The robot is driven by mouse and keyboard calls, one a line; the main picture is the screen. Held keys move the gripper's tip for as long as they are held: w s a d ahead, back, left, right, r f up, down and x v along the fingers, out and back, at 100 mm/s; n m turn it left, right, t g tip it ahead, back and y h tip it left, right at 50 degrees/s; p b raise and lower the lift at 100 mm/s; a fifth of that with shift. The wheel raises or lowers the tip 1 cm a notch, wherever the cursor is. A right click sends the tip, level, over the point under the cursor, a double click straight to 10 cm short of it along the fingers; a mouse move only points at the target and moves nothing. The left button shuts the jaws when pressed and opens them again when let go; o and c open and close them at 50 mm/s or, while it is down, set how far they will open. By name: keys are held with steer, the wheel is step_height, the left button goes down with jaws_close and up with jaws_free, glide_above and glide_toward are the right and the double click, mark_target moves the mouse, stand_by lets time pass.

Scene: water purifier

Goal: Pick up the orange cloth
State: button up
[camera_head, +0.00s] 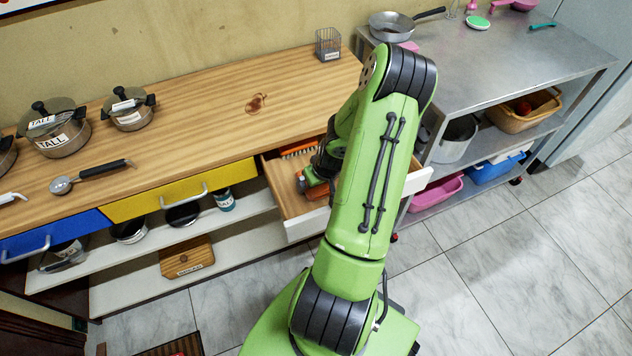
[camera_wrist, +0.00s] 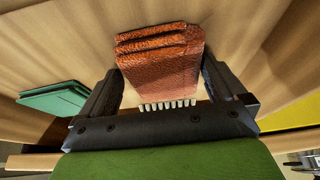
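The orange cloth (camera_wrist: 160,65) is a folded, rust-orange stack in the wrist view, lying inside the open wooden drawer. In the head view a part of it shows in the drawer (camera_head: 318,192), mostly hidden by my arm. My gripper (camera_wrist: 162,85) is down in the drawer. Its two dark fingers stand wide apart, one at each side of the cloth. Whether they touch its sides cannot be told. The gripper also shows in the head view (camera_head: 308,180), partly covered by my green arm.
A row of pale bristle-like pegs (camera_wrist: 168,105) shows below the cloth. A green item (camera_wrist: 55,98) lies at the left of the wrist view. In the head view another orange item (camera_head: 299,148) lies at the drawer's back. The drawer (camera_head: 305,226) has low walls around the gripper.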

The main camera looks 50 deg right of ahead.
steer(key=c, duration=1)
